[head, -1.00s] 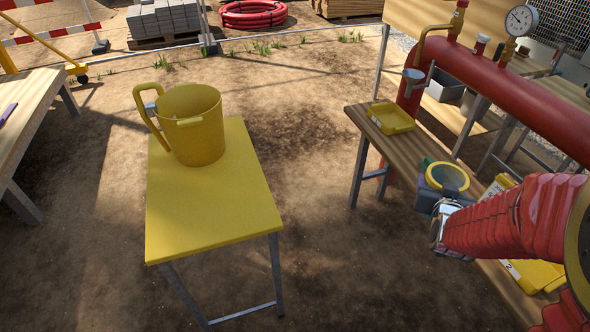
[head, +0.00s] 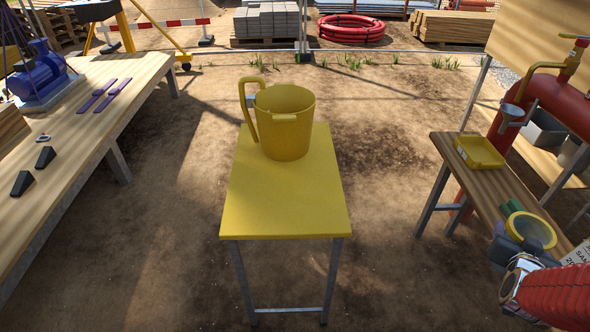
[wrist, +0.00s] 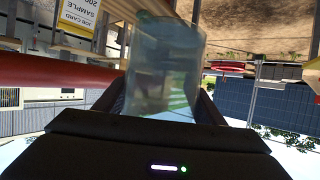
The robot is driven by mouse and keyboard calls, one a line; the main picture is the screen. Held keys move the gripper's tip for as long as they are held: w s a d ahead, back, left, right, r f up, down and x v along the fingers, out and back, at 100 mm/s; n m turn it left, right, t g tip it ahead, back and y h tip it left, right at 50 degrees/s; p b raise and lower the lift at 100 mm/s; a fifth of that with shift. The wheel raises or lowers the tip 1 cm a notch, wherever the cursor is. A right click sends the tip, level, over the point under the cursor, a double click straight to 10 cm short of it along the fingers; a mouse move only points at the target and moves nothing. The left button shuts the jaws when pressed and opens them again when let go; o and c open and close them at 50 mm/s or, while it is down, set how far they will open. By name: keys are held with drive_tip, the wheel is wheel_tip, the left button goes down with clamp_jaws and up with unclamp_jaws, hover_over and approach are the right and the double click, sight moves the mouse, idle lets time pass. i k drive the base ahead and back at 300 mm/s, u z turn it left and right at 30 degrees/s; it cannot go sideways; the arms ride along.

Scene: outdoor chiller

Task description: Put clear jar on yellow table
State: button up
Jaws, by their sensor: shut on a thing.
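The clear jar (wrist: 165,62) fills the middle of the wrist view, see-through and bluish, between the two dark fingers of my gripper (wrist: 162,98). In the head view my gripper (head: 511,247) is at the lower right, shut on the jar, whose round yellow rim (head: 549,236) faces up. The jar's lower part is hidden there. The yellow table (head: 285,205) stands in the middle of the head view, left of my gripper and well apart from it. A yellow bucket (head: 284,130) with a big side handle stands on its far half. The near half is bare.
A wooden workbench (head: 75,150) at the left holds purple strips, black wedges and a blue machine (head: 40,72). Open dirt surrounds the yellow table.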

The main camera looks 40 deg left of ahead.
sight(285, 199)
drive_tip(key=z, duration=0.15)
drive_tip(key=i, duration=0.2)
drive_tip(key=u, duration=2.6)
drive_tip(key=k, duration=0.65)
drive_tip(key=u, duration=0.25)
drive_tip(key=i, duration=1)
drive_tip(key=u, duration=0.2)
